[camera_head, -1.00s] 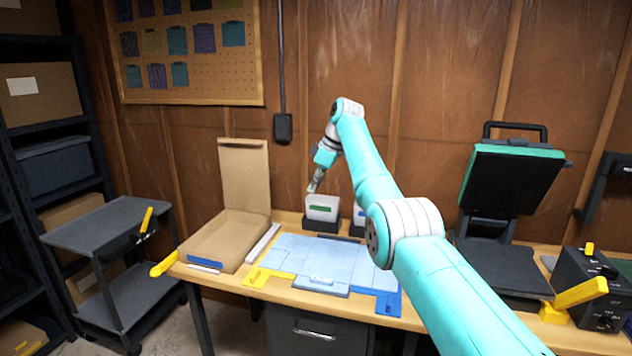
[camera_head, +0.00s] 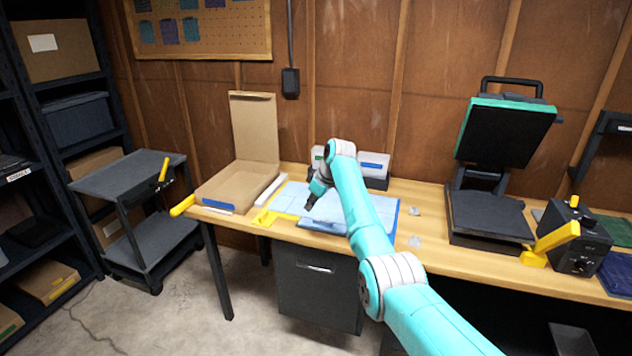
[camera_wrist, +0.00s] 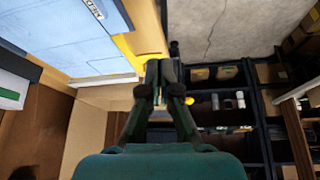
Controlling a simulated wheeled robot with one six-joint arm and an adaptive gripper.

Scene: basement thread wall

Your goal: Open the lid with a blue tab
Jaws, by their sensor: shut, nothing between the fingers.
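A cardboard box (camera_head: 225,193) stands at the left of the bench, its lid (camera_head: 254,127) raised upright at the back. A blue strip (camera_head: 217,205) is on its front edge. A small dark holder (camera_head: 374,182) behind my arm carries a white front with a blue label (camera_head: 371,165); a green-labelled one beside it is mostly hidden. I cannot tell which blue mark is the tab. My gripper (camera_head: 309,207) is shut and empty over the light blue mat (camera_head: 270,212), right of the box. In the wrist view, the gripper (camera_wrist: 162,64) is near a yellow piece (camera_wrist: 143,42).
A yellow corner piece (camera_head: 268,214) lies at the mat's front left. A heat press (camera_head: 490,212) stands open at the right, beside a black device with a yellow handle (camera_head: 552,240). A grey cart (camera_head: 135,180) and shelving stand left. Clear scraps lie right of the mat.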

